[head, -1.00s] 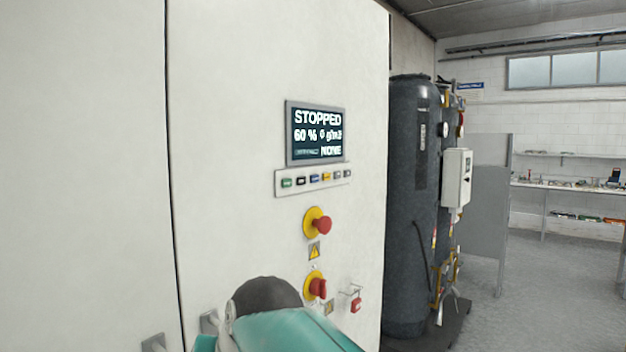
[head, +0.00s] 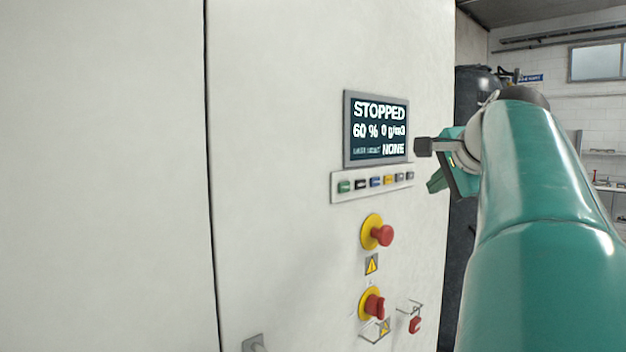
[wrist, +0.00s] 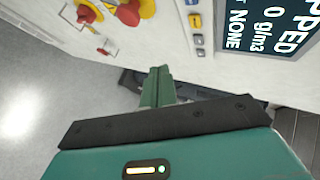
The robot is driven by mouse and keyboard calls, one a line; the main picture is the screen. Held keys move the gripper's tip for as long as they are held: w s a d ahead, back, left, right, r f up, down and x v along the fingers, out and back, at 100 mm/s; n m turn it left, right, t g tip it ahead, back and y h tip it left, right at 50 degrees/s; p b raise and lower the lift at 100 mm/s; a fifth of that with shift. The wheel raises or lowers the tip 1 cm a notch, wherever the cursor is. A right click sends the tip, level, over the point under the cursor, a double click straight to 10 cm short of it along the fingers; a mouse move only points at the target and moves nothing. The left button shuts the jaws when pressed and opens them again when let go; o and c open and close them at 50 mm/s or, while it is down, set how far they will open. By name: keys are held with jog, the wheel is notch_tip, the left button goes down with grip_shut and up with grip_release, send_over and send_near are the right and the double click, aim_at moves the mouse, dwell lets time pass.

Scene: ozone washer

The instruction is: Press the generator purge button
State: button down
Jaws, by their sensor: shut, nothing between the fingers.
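The display (head: 376,129) reads STOPPED, 60 %, 0 g/m3, NONE. My gripper (head: 434,184) is shut and empty, right of the strip's right end. In the wrist view its green fingers (wrist: 158,84) are together, and the yellow button (wrist: 195,20) and greyish buttons (wrist: 201,46) show beyond them. I see no contact with any button.
Two red knobs on yellow bases, an upper one (head: 379,234) and a lower one (head: 373,304), stick out below the strip. A red padlock-like tag (head: 415,325) hangs beside the lower one. A dark tank (head: 470,85) stands behind my arm. The cabinet's left face is clear.

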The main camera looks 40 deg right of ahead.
aim_at(375, 182)
jog(key=w, duration=0.9)
jog(key=shift+w+a+f, duration=0.25)
jog(key=shift+w+a, duration=0.15)
jog(key=shift+w, duration=0.15)
dwell(1.7)
jog(key=shift+w, duration=0.35)
jog(key=shift+w, duration=0.35)
dwell(0.7)
jog(key=shift+a, duration=0.1)
jog(key=shift+s, duration=0.75)
